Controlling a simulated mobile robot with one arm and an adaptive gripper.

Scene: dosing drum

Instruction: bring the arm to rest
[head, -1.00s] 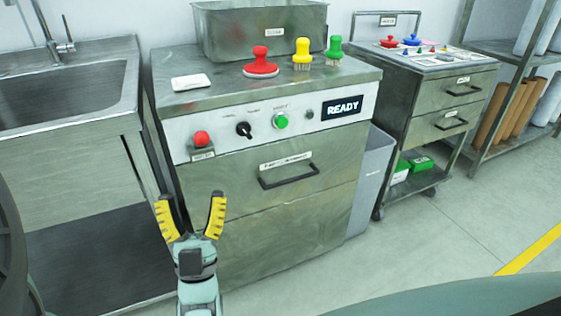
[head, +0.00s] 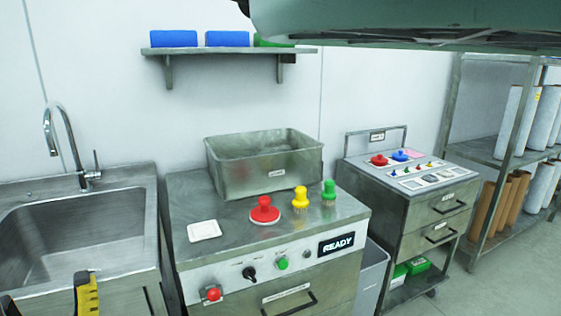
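My gripper (head: 46,292) shows only in part at the bottom left edge of the head view, in front of the sink. One yellow-padded finger is clear, and a small piece of the other shows at the far left edge. The fingers stand wide apart with nothing seen between them. The rest of the gripper and its wrist are cut off below the picture. The steel machine (head: 195,262) with a lit READY display (head: 337,243) stands to the right of the gripper, apart from it.
The sink (head: 60,245) has a tall tap. Red (head: 264,209), yellow (head: 300,198) and green (head: 329,190) knobbed tools, a white dish (head: 204,231) and a steel bin (head: 262,165) stand on the machine. A drawer cart (head: 430,212) and a rack (head: 490,152) stand right. A wall shelf (head: 225,51) hangs above.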

